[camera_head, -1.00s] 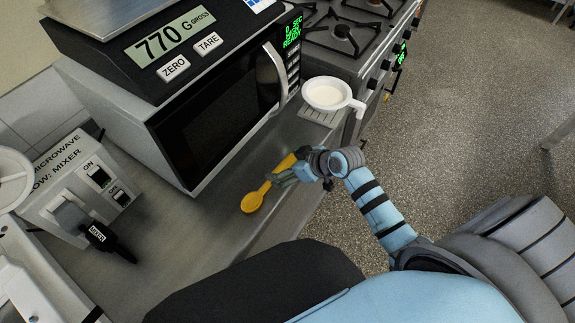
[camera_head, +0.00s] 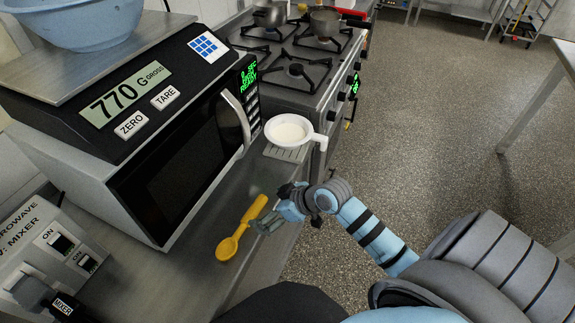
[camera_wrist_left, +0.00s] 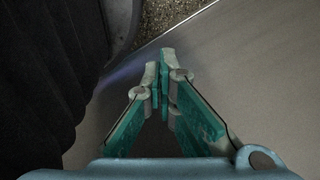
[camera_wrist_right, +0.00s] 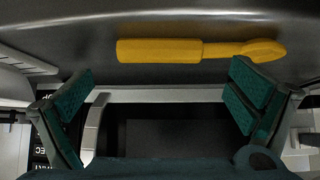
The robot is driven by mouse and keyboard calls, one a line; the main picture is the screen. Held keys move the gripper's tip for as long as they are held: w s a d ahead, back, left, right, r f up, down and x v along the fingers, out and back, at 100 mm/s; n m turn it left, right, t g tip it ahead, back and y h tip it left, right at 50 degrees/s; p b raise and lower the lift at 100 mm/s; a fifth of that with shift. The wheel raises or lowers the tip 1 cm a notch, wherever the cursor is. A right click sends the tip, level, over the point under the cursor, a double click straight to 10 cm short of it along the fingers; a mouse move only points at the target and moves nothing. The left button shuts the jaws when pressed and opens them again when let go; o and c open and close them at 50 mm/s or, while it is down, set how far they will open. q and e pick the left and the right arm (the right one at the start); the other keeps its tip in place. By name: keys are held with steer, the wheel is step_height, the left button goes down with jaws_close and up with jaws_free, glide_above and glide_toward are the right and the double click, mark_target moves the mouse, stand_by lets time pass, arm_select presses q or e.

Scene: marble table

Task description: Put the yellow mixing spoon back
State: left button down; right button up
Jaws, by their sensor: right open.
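The yellow mixing spoon (camera_head: 243,228) lies on the steel counter in front of the microwave, its bowl toward the near left and its handle toward the stove. In the right wrist view the yellow spoon (camera_wrist_right: 160,51) lies across the picture, beyond my fingertips and not between them. My right gripper (camera_head: 266,221) is just right of the spoon's handle at the counter edge. Its jaws (camera_wrist_right: 160,95) are open and empty. My left gripper (camera_wrist_left: 165,75) shows only in its wrist view, with its fingertips together and nothing seen between them.
A microwave (camera_head: 182,158) stands behind the spoon, with a scale (camera_head: 135,95) and a blue bowl (camera_head: 75,22) on top. A mixer control box (camera_head: 50,245) is at left.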

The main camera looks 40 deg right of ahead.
steer(key=p+v, duration=0.2)
steer(key=v, duration=0.7)
steer(key=shift+s+r, duration=0.15)
steer(key=shift+d, duration=0.1)
